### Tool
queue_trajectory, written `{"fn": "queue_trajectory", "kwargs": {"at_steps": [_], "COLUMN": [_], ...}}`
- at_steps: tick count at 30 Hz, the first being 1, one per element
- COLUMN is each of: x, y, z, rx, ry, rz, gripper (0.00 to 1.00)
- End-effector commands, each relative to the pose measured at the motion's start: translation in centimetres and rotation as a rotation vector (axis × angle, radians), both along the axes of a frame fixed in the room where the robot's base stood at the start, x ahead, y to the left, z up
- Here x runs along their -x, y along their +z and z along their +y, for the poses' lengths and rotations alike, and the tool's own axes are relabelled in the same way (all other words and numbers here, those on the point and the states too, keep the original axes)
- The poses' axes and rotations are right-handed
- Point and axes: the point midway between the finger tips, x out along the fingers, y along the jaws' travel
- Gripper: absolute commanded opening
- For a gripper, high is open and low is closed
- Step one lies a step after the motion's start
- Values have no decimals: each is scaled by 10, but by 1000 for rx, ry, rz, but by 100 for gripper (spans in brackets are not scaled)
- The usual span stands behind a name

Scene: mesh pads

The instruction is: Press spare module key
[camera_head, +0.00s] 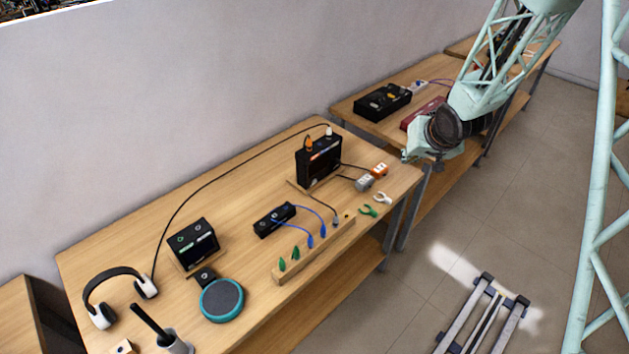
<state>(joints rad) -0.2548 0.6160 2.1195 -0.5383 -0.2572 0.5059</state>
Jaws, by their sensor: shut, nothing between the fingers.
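My gripper (406,156) is at the end of my pale green arm, near the right end of the front table; its fingers are small and mostly hidden by the wrist, and it is shut and empty. No key can be read as the spare module key. Candidate devices are a black unit with lit green and white marks (193,243), a small flat black module (274,220) with blue cables, and an upright black box (319,161) with an orange plug. A black box with yellow parts (383,101) lies on the table behind. My gripper is apart from all of these.
On the front table (130,237) are headphones (115,286), a teal-rimmed round pad (222,300), a cup with a black stick (172,340), and a wooden rail (316,248) with green and blue plugs. Orange and grey connectors (371,177) and clips lie at its right end.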

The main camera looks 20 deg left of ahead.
Motion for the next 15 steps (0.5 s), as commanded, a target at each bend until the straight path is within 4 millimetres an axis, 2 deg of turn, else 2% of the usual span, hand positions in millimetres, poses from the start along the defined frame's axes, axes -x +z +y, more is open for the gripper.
{"fn": "queue_trajectory", "kwargs": {"at_steps": [15], "x": [-8], "y": [-60], "z": [57], "rx": [-76], "ry": [66], "rz": [17], "gripper": [0]}}
